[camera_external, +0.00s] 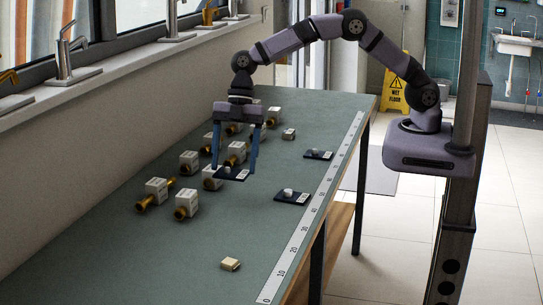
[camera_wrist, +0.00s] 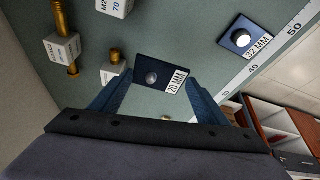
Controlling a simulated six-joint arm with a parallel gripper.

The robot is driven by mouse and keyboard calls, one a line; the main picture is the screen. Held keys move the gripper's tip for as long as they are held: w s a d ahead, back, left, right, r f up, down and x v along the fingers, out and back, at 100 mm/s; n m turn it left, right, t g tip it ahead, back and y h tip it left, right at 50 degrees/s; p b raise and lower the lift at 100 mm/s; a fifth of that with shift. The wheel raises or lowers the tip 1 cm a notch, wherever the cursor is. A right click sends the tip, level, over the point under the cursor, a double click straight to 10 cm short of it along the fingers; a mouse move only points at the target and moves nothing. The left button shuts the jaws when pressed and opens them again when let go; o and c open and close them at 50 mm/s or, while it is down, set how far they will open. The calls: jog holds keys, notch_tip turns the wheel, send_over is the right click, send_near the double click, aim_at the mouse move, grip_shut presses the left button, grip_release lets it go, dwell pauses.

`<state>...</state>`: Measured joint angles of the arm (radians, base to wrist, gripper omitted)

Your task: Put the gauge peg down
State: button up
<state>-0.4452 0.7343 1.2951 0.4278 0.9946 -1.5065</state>
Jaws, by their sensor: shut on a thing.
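My gripper (camera_external: 233,168) points down over the bench, its two blue fingers spread wide and closed on opposite sides of a gauge peg (camera_external: 231,174). This gauge peg is a dark blue plate with a white label and a short grey peg. In the wrist view the plate (camera_wrist: 157,66) sits between the fingertips (camera_wrist: 160,75), and its label reads 20 MM. It looks level in the external view; the gap below it is hard to judge. A similar gauge with a 32 MM label (camera_wrist: 240,40) lies on the bench, apart from my gripper.
White blocks with brass fittings (camera_external: 187,204) stand in a group left of and behind my gripper. Two dark gauge plates (camera_external: 291,198) (camera_external: 318,155) lie near the ruler strip (camera_external: 318,205). A small beige block (camera_external: 230,264) lies in front. The bench's (camera_external: 150,265) near left is clear.

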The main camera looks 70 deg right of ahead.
jog(key=shift+f+p, duration=1.25)
jog(key=shift+f, duration=2.8)
jog(key=shift+f, duration=0.1)
jog(key=o, duration=2)
jog(key=b+v, duration=0.3)
jog(key=v, duration=0.9)
jog(key=shift+d, duration=0.1)
